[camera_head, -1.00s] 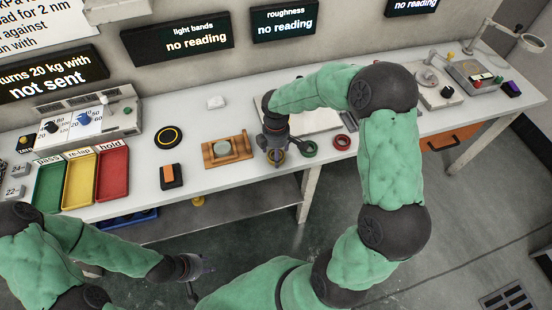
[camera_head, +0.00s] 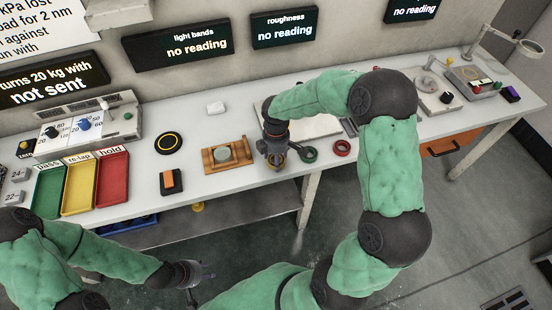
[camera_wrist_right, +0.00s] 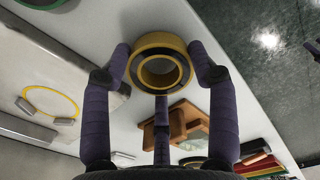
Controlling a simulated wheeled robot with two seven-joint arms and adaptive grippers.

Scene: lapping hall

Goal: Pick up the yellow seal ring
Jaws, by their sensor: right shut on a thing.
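The yellow seal ring (camera_wrist_right: 160,41) is between the fingers of my right gripper (camera_wrist_right: 163,66) in the right wrist view, with a finger touching it on either side. My right gripper is shut on it. In the head view my right gripper (camera_head: 276,160) points down at the bench, and the ring (camera_head: 278,164) shows only in part beneath it. I cannot tell whether the ring touches the bench. My left gripper (camera_head: 203,283) is in front of the bench, below its top, with its fingers apart and nothing visible between them.
A green ring (camera_head: 309,155) and a red ring (camera_head: 341,148) lie just right of my right gripper. A wooden holder (camera_head: 209,163) stands to its left. Green, yellow and red trays (camera_head: 112,178) are at the left. Bare bench top (camera_head: 215,188) lies in front of the holder.

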